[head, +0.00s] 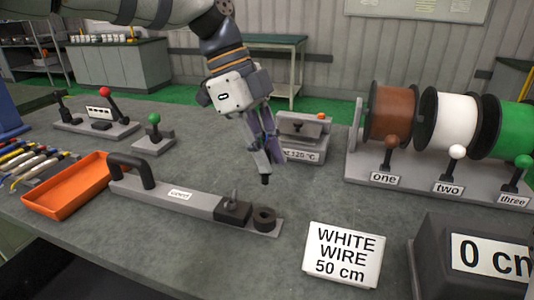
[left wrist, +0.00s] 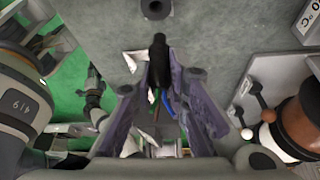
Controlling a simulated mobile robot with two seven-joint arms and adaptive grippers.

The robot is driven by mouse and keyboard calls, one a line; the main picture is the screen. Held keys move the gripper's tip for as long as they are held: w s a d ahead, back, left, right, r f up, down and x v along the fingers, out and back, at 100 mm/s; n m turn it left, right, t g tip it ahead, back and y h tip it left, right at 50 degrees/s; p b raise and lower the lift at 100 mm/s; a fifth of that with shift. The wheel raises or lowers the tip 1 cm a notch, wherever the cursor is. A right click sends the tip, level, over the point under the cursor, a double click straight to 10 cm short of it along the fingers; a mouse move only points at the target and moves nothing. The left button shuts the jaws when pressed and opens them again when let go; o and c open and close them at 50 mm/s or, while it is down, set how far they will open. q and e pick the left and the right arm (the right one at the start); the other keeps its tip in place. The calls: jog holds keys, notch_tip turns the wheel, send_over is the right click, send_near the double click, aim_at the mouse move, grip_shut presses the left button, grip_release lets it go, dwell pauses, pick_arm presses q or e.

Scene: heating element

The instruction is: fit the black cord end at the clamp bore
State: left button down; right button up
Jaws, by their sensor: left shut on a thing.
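My left gripper (head: 265,155) points down above the table, shut on the black cord end (head: 265,180), whose tip pokes out below the fingers. In the left wrist view the cord end (left wrist: 159,55) lies between the purple fingers (left wrist: 160,90), with thin coloured wires at its back. The clamp bore is in a short black cylinder (head: 264,217) at the right end of a long grey fixture (head: 190,198) marked with a small label. The cylinder also shows at the top of the left wrist view (left wrist: 156,8), apart from the cord end. My right gripper is not seen.
An orange tray (head: 70,190) lies left of the fixture. A white wire sign (head: 343,255) and a dark display box (head: 470,260) stand at the front right. Wire spools (head: 455,120) stand at the right. A small device (head: 303,130) sits behind my left gripper.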

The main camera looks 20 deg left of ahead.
aim_at(264, 183)
pick_arm(q)
jog(key=shift+s+r, duration=0.15)
jog(key=shift+s, duration=0.25)
jog(key=shift+w+f, duration=0.15)
jog(key=shift+f, duration=2.85)
jog(key=shift+f, duration=1.8)
jog(key=c, duration=1.5)
grip_release()
jog(key=v, duration=1.2)
